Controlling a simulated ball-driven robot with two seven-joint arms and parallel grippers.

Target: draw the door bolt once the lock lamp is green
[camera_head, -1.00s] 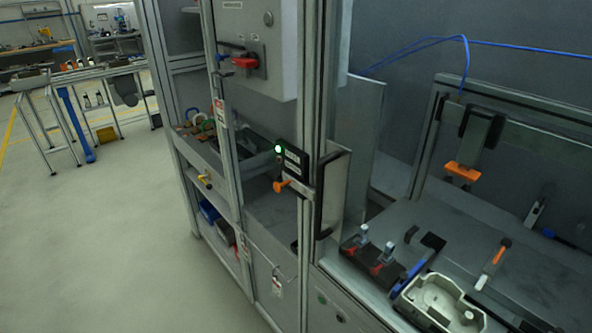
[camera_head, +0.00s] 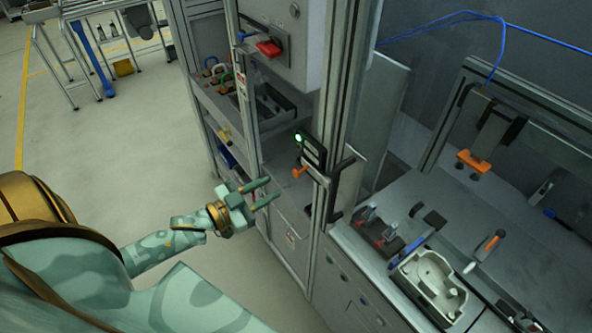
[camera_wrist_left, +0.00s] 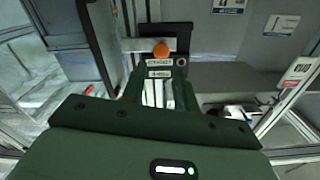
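The lock box (camera_head: 313,152) is black and sits on the door post. Its lock lamp (camera_head: 298,137) glows green. The door bolt's orange knob (camera_head: 298,172) sticks out just below the box; it also shows in the left wrist view (camera_wrist_left: 161,50), near the top centre. The door's black handle (camera_head: 341,190) is right of the bolt. My left gripper (camera_head: 267,193) is open and empty, left of and a little below the knob, apart from it. My right gripper is not in view.
A grey cabinet with a red switch (camera_head: 269,48) stands above the lock. To the right, a worktable (camera_head: 440,205) carries a pale cast housing (camera_head: 428,285), clamps and an orange-handled tool (camera_head: 492,243). The floor at left is free.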

